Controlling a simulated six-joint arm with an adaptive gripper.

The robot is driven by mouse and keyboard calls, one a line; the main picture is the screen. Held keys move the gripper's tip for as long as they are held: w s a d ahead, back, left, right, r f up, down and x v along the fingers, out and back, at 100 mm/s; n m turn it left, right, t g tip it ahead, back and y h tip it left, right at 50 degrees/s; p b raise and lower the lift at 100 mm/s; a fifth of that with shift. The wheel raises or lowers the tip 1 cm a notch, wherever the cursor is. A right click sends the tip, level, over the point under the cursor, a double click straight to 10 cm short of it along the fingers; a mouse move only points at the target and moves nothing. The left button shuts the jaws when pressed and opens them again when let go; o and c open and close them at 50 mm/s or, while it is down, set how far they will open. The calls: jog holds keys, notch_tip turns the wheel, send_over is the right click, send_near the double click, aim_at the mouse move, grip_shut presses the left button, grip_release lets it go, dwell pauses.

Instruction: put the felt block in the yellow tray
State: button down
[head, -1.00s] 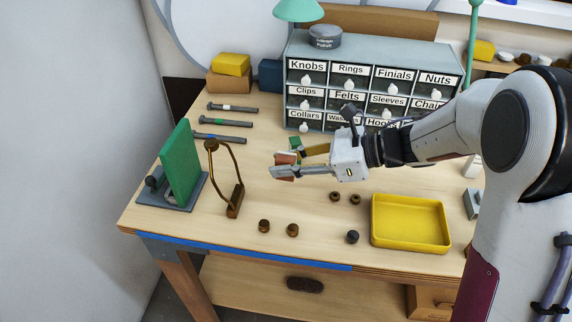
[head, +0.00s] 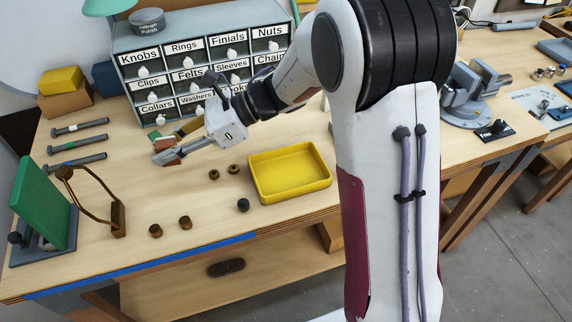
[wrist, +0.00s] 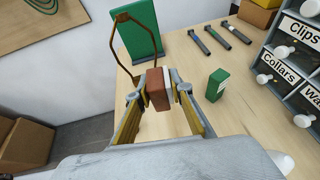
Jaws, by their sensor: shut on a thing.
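The felt block (wrist: 155,88) is reddish brown with a pale layer on its right side in the wrist view. My gripper (wrist: 160,92) is shut on it, one finger on each side. In the head view my gripper (head: 168,152) holds the block (head: 165,143) over the bench, left of the yellow tray (head: 291,190); the fingers partly hide it. The yellow tray is open and empty, near the front of the bench. It is not in the wrist view.
A small green box (wrist: 217,84) stands by my gripper. A brown curved stand (head: 117,216) and green panel (head: 42,205) are at left, labelled drawers (head: 200,65) behind.

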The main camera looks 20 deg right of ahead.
jog(key=w+d+r+m+t, duration=0.1)
jog(key=d+r+m+t, duration=0.2)
jog(key=d, duration=1.1)
jog(key=h, duration=0.1)
send_over(265, 183)
jog(key=shift+w+r+t, duration=0.15)
jog(key=shift+r+t, duration=0.15)
jog(key=shift+r, duration=0.05)
notch_tip(265, 183, down, 6)
jog(key=shift+f, duration=0.15)
jog(key=shift+f, duration=0.1)
jog(key=shift+f, duration=1.75)
jog(key=shift+f, duration=0.65)
jog(key=c, duration=1.8)
grip_release()
jog(key=shift+f, duration=0.1)
